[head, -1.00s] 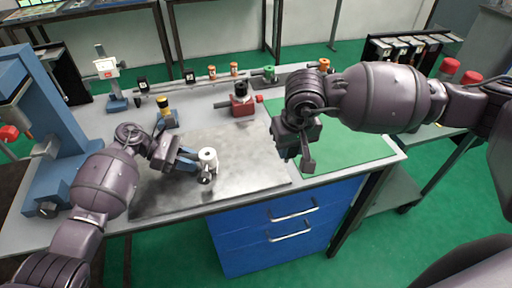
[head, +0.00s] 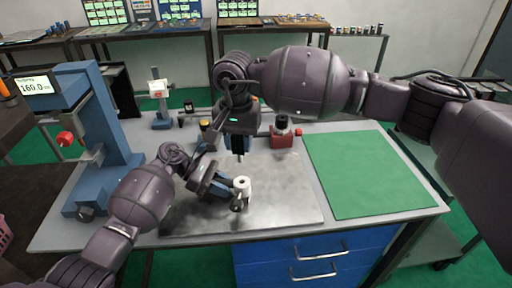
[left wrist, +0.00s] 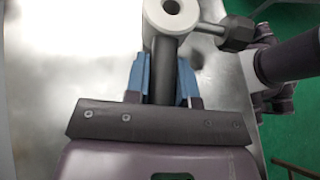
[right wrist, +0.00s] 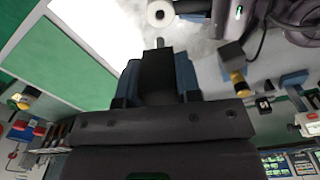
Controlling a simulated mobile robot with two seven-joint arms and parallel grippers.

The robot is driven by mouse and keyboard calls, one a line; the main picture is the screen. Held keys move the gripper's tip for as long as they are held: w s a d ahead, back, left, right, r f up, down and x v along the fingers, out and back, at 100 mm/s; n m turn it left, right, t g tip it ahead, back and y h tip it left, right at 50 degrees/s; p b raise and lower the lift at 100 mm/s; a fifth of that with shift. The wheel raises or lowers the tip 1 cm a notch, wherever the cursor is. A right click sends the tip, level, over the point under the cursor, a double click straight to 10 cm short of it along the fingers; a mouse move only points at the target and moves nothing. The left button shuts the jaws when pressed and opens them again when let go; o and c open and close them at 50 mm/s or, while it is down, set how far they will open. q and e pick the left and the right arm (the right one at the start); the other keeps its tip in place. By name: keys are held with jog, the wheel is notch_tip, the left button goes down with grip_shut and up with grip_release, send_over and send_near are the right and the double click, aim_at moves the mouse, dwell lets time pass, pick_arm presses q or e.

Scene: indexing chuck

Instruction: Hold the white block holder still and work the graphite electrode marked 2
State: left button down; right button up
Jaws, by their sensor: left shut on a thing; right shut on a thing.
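The white block holder (head: 242,184) is a short white cylinder with a hole in its top, over the metal plate. My left gripper (head: 228,191) is shut on its dark handle, which shows between blue fingers in the left wrist view (left wrist: 163,65). A rod with a dark knob (left wrist: 237,33) sticks out of the holder's side. My right gripper (head: 238,148) points down just behind and above the holder. It is shut on a dark block with a thin tip, likely the graphite electrode (right wrist: 157,70). The tip is apart from the white ring (right wrist: 160,14). No number 2 is readable.
A metal plate (head: 290,205) lies beneath the grippers. A green mat (head: 370,175) to the right is bare. A red-based device (head: 284,138) stands behind the plate. A blue press-like machine (head: 100,130) stands at the left. A yellow-topped part (right wrist: 238,82) is near my right gripper.

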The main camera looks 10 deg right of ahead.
aim_at(240, 162)
dwell(0.4)
jog(key=shift+f, duration=2.95)
jog(key=shift+f, duration=2.05)
jog(key=shift+r, duration=0.15)
jog(key=shift+r, duration=1.5)
dwell(0.9)
